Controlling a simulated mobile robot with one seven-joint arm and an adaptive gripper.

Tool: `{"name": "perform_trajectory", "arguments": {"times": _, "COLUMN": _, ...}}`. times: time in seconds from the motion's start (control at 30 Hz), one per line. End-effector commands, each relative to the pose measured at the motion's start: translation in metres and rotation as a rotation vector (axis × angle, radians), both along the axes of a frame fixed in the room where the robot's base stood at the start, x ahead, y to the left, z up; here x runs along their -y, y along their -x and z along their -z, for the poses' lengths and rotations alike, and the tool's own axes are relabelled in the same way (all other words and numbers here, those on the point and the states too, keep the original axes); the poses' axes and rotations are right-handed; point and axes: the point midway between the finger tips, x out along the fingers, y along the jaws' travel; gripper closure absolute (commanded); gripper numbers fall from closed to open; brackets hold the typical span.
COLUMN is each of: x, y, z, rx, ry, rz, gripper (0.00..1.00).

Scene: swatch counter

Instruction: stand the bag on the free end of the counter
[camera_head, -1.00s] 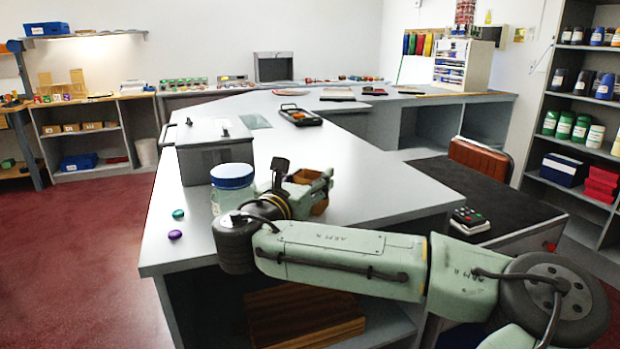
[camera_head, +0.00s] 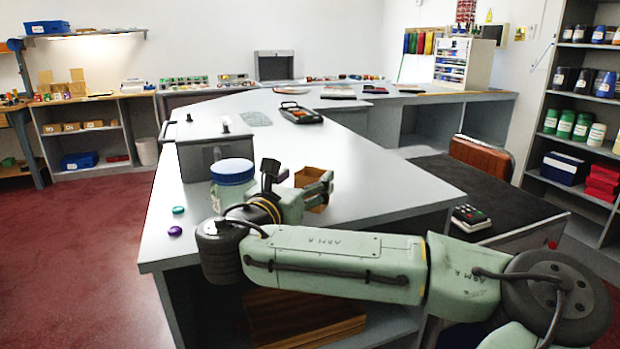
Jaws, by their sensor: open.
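A small brown bag (camera_head: 309,177) shows on the grey counter (camera_head: 385,190), right of a blue-lidded jar. It looks roughly upright. The counter surface right of the bag is bare.
The blue-lidded jar (camera_head: 232,172) stands just left of my wrist. A grey bin (camera_head: 196,158) is behind it. A black tray (camera_head: 299,113) lies farther back.

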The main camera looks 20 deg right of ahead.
Motion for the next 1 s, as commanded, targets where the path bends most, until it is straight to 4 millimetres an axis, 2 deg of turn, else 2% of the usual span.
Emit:
{"name": "perform_trajectory", "arguments": {"times": 0.03, "x": -0.01, "y": 0.008, "z": 0.003, "rx": 0.001, "ry": 0.001, "rz": -0.006, "gripper": 0.31}}
{"name": "perform_trajectory", "arguments": {"times": 0.2, "x": -0.036, "y": 0.035, "z": 0.002, "rx": 0.001, "ry": 0.001, "rz": -0.005, "gripper": 0.31}}
{"name": "perform_trajectory", "arguments": {"times": 0.4, "x": -0.055, "y": 0.057, "z": 0.001, "rx": 0.001, "ry": 0.001, "rz": -0.003, "gripper": 0.31}}
{"name": "perform_trajectory", "arguments": {"times": 0.6, "x": -0.06, "y": 0.064, "z": 0.0, "rx": 0.0, "ry": 0.0, "rz": 0.0, "gripper": 0.31}}
{"name": "perform_trajectory", "arguments": {"times": 0.87, "x": -0.061, "y": 0.064, "z": 0.0, "rx": 0.001, "ry": 0.0, "rz": -0.001, "gripper": 0.31}}
{"name": "perform_trajectory", "arguments": {"times": 1.0, "x": -0.069, "y": 0.063, "z": 0.004, "rx": 0.045, "ry": -0.002, "rz": -0.019, "gripper": 0.31}}
